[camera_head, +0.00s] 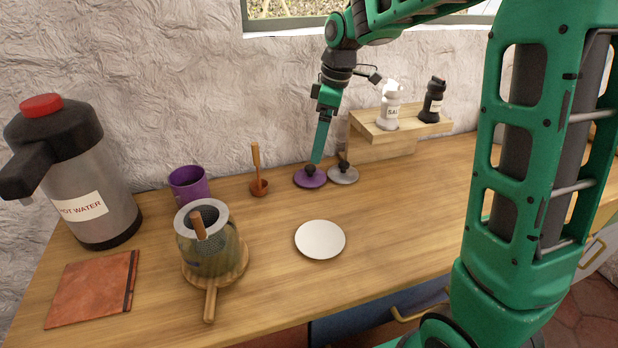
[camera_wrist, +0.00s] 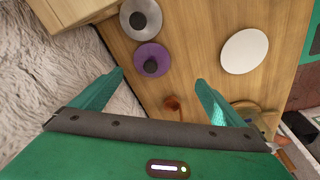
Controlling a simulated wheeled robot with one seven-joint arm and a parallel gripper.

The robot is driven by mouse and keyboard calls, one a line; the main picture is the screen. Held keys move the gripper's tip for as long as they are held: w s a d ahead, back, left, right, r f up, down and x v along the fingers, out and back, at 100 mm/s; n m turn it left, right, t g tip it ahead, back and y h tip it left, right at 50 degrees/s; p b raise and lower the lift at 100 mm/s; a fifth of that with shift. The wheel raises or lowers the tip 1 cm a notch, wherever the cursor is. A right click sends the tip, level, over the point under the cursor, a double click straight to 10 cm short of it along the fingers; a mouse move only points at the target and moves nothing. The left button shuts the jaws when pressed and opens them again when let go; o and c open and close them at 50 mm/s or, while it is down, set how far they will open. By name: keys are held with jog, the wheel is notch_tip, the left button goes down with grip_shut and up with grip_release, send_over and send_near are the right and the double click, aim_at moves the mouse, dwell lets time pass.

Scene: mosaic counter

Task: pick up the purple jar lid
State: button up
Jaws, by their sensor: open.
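The purple jar lid (camera_head: 302,180) lies flat on the wooden counter near the wall, with a dark round knob on top. It also shows in the wrist view (camera_wrist: 140,58), ahead of the fingers and a little left of centre. A grey-white lid (camera_head: 351,175) with a dark knob lies right beside it; it is also in the wrist view (camera_wrist: 133,14). My gripper (camera_head: 315,160) is above the purple lid in the head view, its fingers hiding part of it. In the wrist view my gripper (camera_wrist: 160,80) is open, with nothing between the fingertips.
A wooden shelf (camera_head: 376,146) with salt (camera_head: 390,110) and pepper (camera_head: 432,102) shakers stands to the right. A wooden ladle (camera_head: 257,172), purple cup (camera_head: 188,184), mortar-like pot (camera_head: 212,250) and hot water dispenser (camera_head: 88,190) stand left. A white plate (camera_head: 320,239) lies in front.

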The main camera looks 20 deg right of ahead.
aim_at(311, 166)
jog(key=w+n, duration=0.2)
jog(key=w+f+n+g, duration=0.1)
jog(key=shift+w+a+f, duration=0.1)
jog(key=shift+w+a, duration=0.15)
jog(key=shift+w, duration=0.05)
jog(key=shift+w+f, duration=0.1)
jog(key=shift+f, duration=0.15)
jog(key=f, duration=0.5)
jog(key=shift+a, duration=0.3)
jog(key=shift+a+f, duration=0.15)
jog(key=shift+f, duration=1.2)
jog(key=shift+a+f, duration=0.15)
jog(key=shift+f, duration=1.15)
jog(key=c, duration=1.2)
